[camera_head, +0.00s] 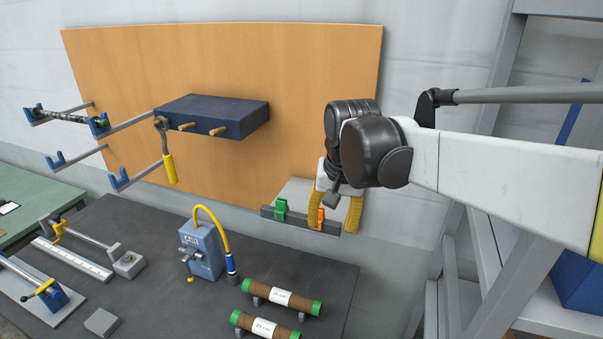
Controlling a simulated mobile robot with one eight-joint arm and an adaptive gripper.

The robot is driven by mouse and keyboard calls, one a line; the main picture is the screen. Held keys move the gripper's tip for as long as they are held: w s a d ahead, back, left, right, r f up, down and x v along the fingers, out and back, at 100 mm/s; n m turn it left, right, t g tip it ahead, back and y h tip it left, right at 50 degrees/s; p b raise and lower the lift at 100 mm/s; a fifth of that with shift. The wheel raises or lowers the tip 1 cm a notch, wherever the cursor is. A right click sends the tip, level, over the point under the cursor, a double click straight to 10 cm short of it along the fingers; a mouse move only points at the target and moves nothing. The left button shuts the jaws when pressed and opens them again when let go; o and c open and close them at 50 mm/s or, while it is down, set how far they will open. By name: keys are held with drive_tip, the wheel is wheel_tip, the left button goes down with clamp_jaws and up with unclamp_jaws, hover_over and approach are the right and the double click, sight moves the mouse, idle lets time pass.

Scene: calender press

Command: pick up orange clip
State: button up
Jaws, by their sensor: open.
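The orange clip (320,218) sits on a dark rail (267,212) mounted on the wall board, to the right of a green clip (281,208). My gripper (333,226) has yellow fingers and hangs down in front of the rail's right end. Its fingers are apart, with the orange clip seen between them, nearer the left finger. I cannot tell whether either finger touches the clip. Part of the rail's right end is hidden behind the fingers.
Below is a dark bench (190,290) with a blue device (201,250) and two brown rolls with green ends (283,298). A dark blue shelf (212,116) with pegs juts from the wooden board (300,80). Grey shelving (480,270) stands at right.

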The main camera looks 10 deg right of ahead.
drive_tip(key=w+r+p, duration=0.2)
drive_tip(key=w, duration=0.1)
drive_tip(key=w+r+m+g+p, duration=0.1)
drive_tip(key=w+r+p, duration=0.1)
drive_tip(key=p, duration=0.1)
drive_tip(key=w+r+m+g+p, duration=0.1)
drive_tip(key=w+r+p, duration=0.1)
drive_tip(key=w, duration=0.1)
drive_tip(key=shift+w+r+p, duration=0.2)
drive_tip(key=shift+w+p, duration=0.1)
drive_tip(key=shift+p, duration=0.1)
drive_tip(key=shift+w+g, duration=0.3)
drive_tip(key=shift+m, duration=0.3)
wheel_tip(320, 180, down, 6)
drive_tip(key=shift+w+r, duration=0.1)
wheel_tip(320, 180, down, 5)
drive_tip(key=shift+f+p, duration=0.2)
drive_tip(key=shift+p, duration=0.35)
drive_tip(key=shift+s, duration=0.25)
drive_tip(key=c, duration=1)
